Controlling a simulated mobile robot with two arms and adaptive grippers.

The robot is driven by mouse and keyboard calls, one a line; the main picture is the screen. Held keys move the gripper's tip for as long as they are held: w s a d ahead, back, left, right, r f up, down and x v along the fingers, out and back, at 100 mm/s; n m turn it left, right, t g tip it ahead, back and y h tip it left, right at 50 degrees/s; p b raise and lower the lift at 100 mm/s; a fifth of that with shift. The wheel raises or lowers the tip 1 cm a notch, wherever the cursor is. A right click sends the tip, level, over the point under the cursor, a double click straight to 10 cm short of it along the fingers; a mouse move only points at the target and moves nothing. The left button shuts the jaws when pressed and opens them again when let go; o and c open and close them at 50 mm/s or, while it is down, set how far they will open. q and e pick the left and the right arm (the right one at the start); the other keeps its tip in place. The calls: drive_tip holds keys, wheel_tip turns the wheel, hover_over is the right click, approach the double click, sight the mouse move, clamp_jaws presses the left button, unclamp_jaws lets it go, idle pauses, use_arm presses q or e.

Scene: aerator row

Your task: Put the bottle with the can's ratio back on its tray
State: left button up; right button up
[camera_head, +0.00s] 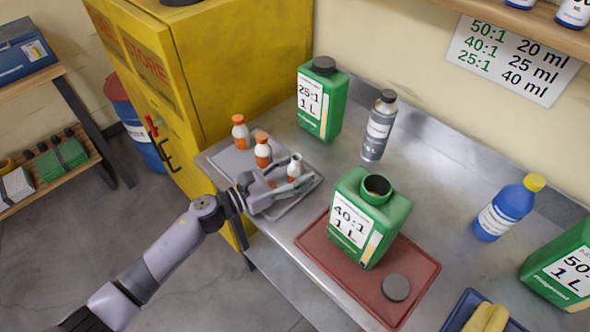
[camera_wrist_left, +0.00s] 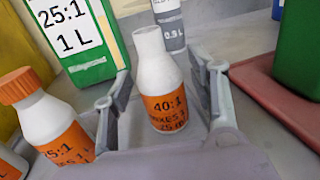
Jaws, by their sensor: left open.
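The small white bottle with an orange 40:1 label (camera_head: 295,166) has no cap and is upright at the right end of the grey tray (camera_head: 216,160). In the left wrist view the same bottle (camera_wrist_left: 158,85) stands between my open left fingers, with gaps on both sides. My left gripper (camera_head: 288,184) is low over the tray's front right part. The green can marked 40:1 1 L (camera_head: 384,223) stands uncapped on the red tray (camera_head: 318,255), its dark cap (camera_head: 396,287) beside it. My right gripper is out of view.
Two orange-capped bottles (camera_head: 240,132) (camera_head: 263,150) stand left on the grey tray. A green 25:1 can (camera_head: 322,98) and a grey 0.5 L bottle (camera_head: 379,126) stand behind. A blue bottle (camera_head: 507,208) and a 50:1 can (camera_head: 562,268) stand right. A ratio chart (camera_head: 512,58) hangs on the wall.

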use_arm(q)
drive_tip(key=shift+r, duration=0.1)
drive_tip(key=shift+r+p, duration=0.2)
drive_tip(key=shift+p, duration=0.2)
drive_tip(key=b+v, duration=0.1)
drive_tip(key=v, duration=0.3)
drive_tip(key=b+v, duration=0.1)
drive_tip(key=v, duration=0.2)
drive_tip(key=b+v, duration=0.2)
drive_tip(key=v, duration=0.2)
drive_tip(key=shift+s+a+f, duration=0.15)
drive_tip(key=shift+a+f, duration=0.1)
drive_tip(key=shift+a, duration=0.05)
drive_tip(key=shift+s+a+r, duration=0.1)
drive_tip(key=shift+a+r, duration=0.05)
